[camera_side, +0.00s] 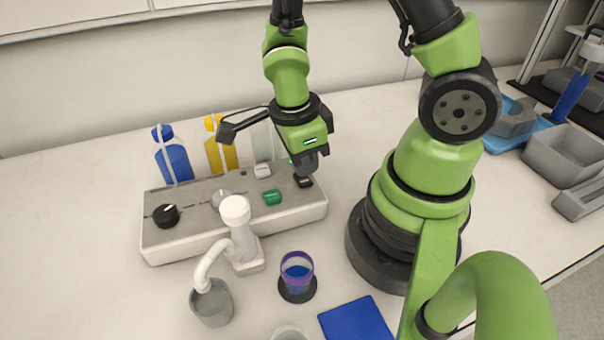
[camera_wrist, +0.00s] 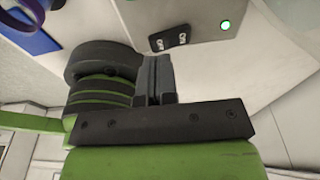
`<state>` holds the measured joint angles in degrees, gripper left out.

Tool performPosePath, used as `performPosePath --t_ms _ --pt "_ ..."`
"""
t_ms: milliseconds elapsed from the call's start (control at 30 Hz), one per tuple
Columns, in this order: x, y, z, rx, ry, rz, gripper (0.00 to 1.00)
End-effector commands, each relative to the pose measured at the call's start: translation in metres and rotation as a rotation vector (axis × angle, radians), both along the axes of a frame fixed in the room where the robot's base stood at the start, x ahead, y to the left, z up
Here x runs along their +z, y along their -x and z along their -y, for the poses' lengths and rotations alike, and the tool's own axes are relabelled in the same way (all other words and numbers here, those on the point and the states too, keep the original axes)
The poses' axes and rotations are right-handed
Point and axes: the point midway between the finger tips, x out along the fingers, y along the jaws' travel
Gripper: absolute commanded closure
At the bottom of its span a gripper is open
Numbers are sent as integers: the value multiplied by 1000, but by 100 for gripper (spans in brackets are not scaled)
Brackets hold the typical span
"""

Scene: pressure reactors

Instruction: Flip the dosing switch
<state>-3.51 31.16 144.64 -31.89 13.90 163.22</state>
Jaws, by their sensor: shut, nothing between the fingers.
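The pale dosing panel (camera_side: 185,240) lies on the bench with knobs and switches on top. A small black rocker switch (camera_side: 304,182) sits near its right end; in the wrist view the switch (camera_wrist: 170,38) shows white marks on both halves. A lit green lamp (camera_wrist: 225,25) is on the panel beside it. I cannot read a label naming the dosing switch. My gripper (camera_side: 308,173) points down just above the black switch, close to it; whether it touches is unclear. In the wrist view my gripper's fingers (camera_wrist: 155,80) are together with nothing between them, a little apart from the switch in the picture.
A green button (camera_side: 272,198), a light switch (camera_side: 262,170) and a black knob (camera_side: 166,215) share the panel. A blue bottle (camera_side: 172,160) and a yellow bottle (camera_side: 220,150) stand behind. A white spout (camera_side: 238,225), a grey cup (camera_side: 212,303) and a purple-rimmed cup (camera_side: 297,272) stand in front.

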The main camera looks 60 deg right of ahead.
Motion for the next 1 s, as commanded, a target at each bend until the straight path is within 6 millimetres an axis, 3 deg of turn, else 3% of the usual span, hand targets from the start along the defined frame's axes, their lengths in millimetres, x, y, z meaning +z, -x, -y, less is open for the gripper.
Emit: performPosePath --t_ms 467,1000 --pt "3 0 0 -2 2 2 100" --pt "48 -1 0 -1 -1 6 100"
